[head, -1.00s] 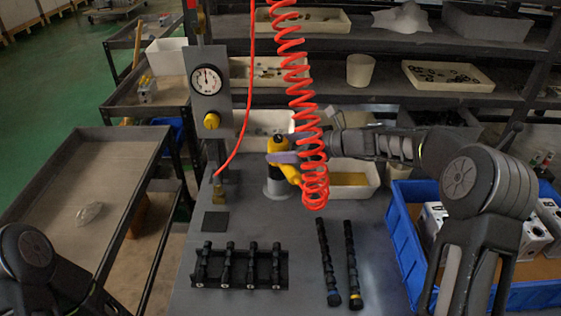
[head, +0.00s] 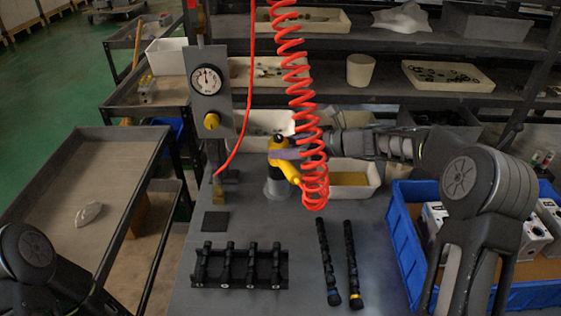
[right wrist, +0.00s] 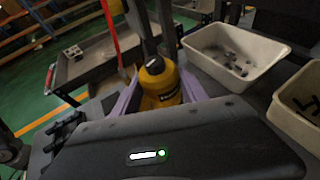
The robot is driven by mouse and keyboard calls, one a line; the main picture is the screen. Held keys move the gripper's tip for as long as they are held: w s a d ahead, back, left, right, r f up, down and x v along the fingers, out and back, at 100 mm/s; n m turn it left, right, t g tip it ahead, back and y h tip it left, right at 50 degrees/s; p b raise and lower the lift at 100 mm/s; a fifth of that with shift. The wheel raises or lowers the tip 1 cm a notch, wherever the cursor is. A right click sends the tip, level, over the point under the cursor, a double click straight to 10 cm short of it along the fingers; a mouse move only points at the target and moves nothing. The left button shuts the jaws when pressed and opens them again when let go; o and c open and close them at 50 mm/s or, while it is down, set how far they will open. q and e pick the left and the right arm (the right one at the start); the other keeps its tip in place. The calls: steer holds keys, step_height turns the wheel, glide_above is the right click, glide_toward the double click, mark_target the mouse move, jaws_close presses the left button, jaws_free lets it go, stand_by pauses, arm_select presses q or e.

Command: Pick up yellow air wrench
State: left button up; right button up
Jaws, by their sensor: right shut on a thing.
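The yellow air wrench (head: 279,158) stands near the back of the grey worktable, above a round grey holder (head: 276,187). Part of it is hidden behind the red coiled hose (head: 312,150). My right gripper (head: 287,154) reaches in from the right and its pale purple fingers are shut on the wrench. In the right wrist view the yellow wrench (right wrist: 158,84) sits between the two fingers (right wrist: 155,98). I cannot tell whether the wrench is clear of its holder. My left gripper is out of view; only my left arm shows at the lower left.
A black rack of valve spools (head: 240,267) and two black rods (head: 340,265) lie in front. A blue crate (head: 403,238) with metal blocks stands at the right. A gauge panel (head: 210,95) stands left of the wrench. White bins (head: 375,185) sit behind it.

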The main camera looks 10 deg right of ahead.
jaws_close()
steer(key=shift+w+r, duration=0.1)
steer(key=shift+r, duration=0.15)
steer(key=shift+r, duration=0.1)
steer(key=shift+r, duration=0.25)
step_height(320, 180, up, 17)
steer(key=p, duration=0.1)
steer(key=shift+r+p, duration=0.15)
steer(key=shift+p, duration=0.15)
stand_by(0.4)
